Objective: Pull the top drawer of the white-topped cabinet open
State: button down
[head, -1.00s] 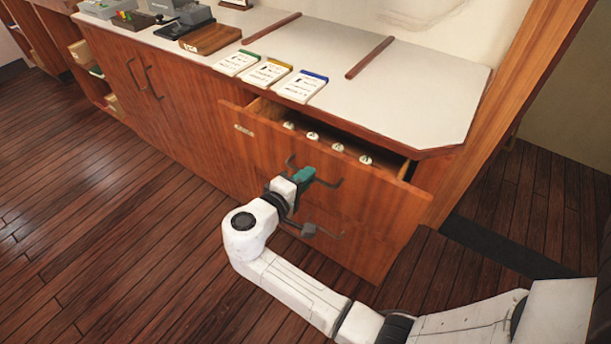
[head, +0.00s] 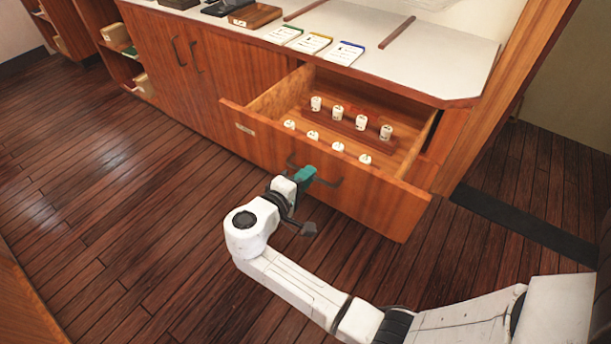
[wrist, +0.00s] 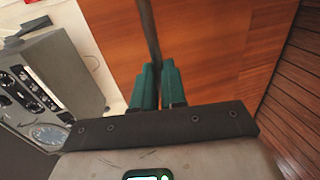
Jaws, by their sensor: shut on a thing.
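The top drawer (head: 268,147) of the white-topped cabinet (head: 415,75) is pulled well out, its wooden interior showing. Two rows of small white round-topped items (head: 338,146) stand inside it. My gripper (head: 306,174) is at the drawer's dark bar handle (head: 330,181), with its teal fingers shut on it. In the wrist view the teal fingers (wrist: 158,85) close around the dark handle bar (wrist: 150,35), against the reddish-brown drawer front (wrist: 215,45). The lower part of the cabinet front below the drawer is hidden.
Cards with green, yellow and blue edges (head: 313,43) and wooden strips (head: 410,30) lie on the white top. Closed cabinet doors (head: 185,60) with dark handles stand left of the drawer. The dark plank floor (head: 120,190) is clear to the left.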

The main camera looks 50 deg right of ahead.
jog(key=shift+a, duration=0.15)
jog(key=c, duration=1.2)
grip_release()
jog(key=v, duration=1)
jog(key=shift+a, duration=0.4)
jog(key=shift+d, duration=0.1)
